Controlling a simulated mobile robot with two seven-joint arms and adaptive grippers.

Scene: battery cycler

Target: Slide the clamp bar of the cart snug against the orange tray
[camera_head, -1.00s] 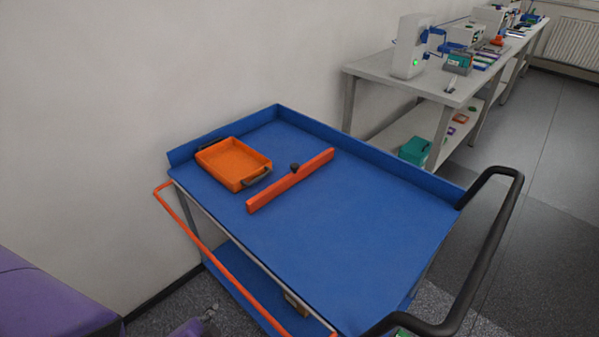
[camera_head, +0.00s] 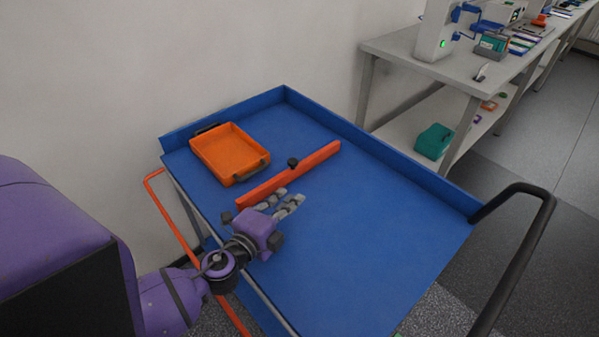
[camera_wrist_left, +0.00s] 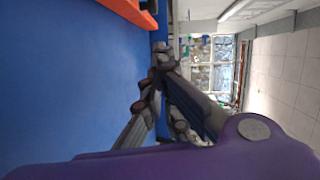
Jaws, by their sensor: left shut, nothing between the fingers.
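The orange tray (camera_head: 228,154) with dark handles lies at the far left corner of the blue cart top. The orange clamp bar (camera_head: 312,166), with a black knob (camera_head: 293,162) on it, lies across the cart to the right of the tray, with a narrow blue gap between them. My left gripper (camera_head: 290,202) is shut and empty, over the cart top on the near right side of the bar. In the left wrist view the gripper fingers (camera_wrist_left: 157,68) come together at their tips, and the bar (camera_wrist_left: 125,8) shows at the top. My right gripper is not in view.
The blue cart top (camera_head: 360,230) has a raised rim along the wall side and is clear on its right half. A black handle (camera_head: 535,230) stands at the right end. An orange rail (camera_head: 180,232) runs along the left end. A grey bench (camera_head: 400,50) with equipment stands behind.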

